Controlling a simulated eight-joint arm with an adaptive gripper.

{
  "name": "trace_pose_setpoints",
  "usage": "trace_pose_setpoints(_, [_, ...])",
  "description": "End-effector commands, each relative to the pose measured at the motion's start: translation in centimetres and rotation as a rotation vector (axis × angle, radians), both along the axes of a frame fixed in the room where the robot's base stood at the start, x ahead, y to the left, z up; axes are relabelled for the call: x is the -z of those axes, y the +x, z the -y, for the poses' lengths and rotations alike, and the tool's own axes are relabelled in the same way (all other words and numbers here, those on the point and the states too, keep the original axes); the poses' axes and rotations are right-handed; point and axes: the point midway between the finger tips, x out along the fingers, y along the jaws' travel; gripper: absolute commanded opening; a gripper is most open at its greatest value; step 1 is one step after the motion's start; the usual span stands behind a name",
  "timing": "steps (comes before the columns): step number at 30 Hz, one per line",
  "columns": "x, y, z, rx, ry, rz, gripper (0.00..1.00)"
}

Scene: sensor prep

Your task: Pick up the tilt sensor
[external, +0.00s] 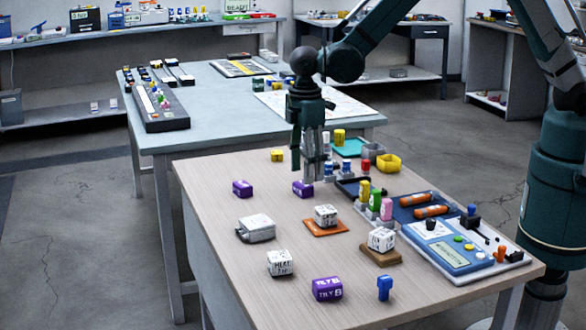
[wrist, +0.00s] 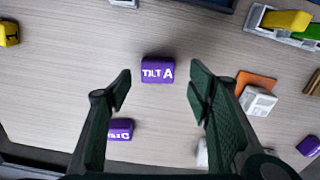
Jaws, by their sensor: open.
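Three purple blocks are on the wooden table. The one marked TILT A (wrist: 158,70) lies between and beyond my fingertips in the wrist view, and appears as the purple block (external: 303,188) just under my gripper in the external view. TILT C (wrist: 120,129) lies near my left finger, and it is the purple block further left (external: 242,188) in the external view. TILT B (external: 327,288) is at the table's front; its purple corner (wrist: 309,146) shows at the wrist view's right edge. My gripper (external: 306,168) points down, open and empty (wrist: 160,86), above TILT A.
White blocks sit on an orange mat (external: 326,232) and a brown mat (external: 381,257). A yellow block (external: 277,155) lies behind. A rack with coloured pieces (external: 375,204), a blue tray and a panel (external: 450,256) fill the right side. The table's left part is mostly clear.

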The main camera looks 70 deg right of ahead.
Motion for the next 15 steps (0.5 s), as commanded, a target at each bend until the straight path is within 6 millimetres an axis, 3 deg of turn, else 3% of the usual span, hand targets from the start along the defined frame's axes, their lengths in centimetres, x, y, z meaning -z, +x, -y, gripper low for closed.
trace_pose_setpoints(15, [4.7, 0.4, 0.1, 0.0, 0.0, 0.0, 0.51])
